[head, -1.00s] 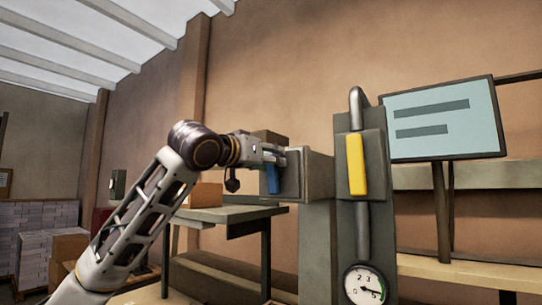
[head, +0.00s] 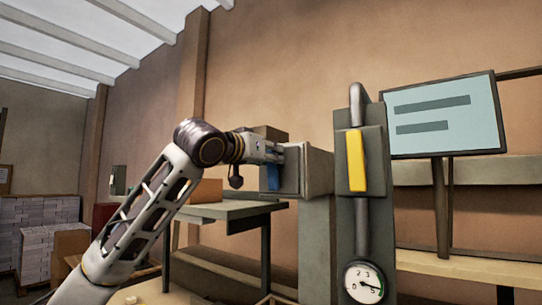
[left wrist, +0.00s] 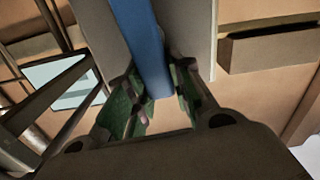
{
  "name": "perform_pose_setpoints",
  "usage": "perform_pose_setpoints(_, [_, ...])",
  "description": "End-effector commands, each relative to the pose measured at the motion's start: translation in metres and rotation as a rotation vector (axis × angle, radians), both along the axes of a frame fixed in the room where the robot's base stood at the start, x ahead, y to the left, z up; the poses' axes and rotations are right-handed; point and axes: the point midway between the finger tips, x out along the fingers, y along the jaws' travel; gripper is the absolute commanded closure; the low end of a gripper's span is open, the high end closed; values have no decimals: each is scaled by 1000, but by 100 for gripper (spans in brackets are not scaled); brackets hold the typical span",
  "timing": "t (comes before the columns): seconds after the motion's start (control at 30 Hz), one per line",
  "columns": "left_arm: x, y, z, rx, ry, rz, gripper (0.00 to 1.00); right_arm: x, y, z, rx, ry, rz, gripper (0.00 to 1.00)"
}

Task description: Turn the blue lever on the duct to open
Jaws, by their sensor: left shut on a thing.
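The blue lever (head: 271,178) hangs down along the face of the grey duct (head: 319,171) in the head view. My left gripper (head: 272,153) is at the lever's upper part, in front of the duct. In the left wrist view the blue lever (left wrist: 144,45) runs down between the green-padded fingers of my left gripper (left wrist: 158,98), which is shut on it. The fingers partly hide the lever in the head view. My right gripper is in neither view.
A grey panel with a yellow handle (head: 356,160) and a dial gauge (head: 364,283) stands right of the duct. A screen (head: 442,116) is farther right. A table (head: 225,211) with a cardboard box (head: 206,191) is below my left arm.

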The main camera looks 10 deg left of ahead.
Motion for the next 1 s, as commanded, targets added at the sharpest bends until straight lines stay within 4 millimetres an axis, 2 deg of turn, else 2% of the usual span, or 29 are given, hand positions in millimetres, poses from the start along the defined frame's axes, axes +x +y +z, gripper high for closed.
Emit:
perform_pose_setpoints(0.33, [-2, -5, 1, 107, -44, 0, 100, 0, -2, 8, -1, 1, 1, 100])
perform_pose_setpoints(0.67, [-2, -5, 1, 118, -49, 1, 100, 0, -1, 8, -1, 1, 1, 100])
perform_pose_setpoints(0.7, [-2, -5, 1, 118, -49, 1, 72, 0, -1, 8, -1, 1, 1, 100])
perform_pose_setpoints(0.83, [-2, -5, 1, 117, -49, 0, 56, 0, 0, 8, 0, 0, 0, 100])
perform_pose_setpoints(1.0, [-2, -5, 1, 117, -48, 0, 55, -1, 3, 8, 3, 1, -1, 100])
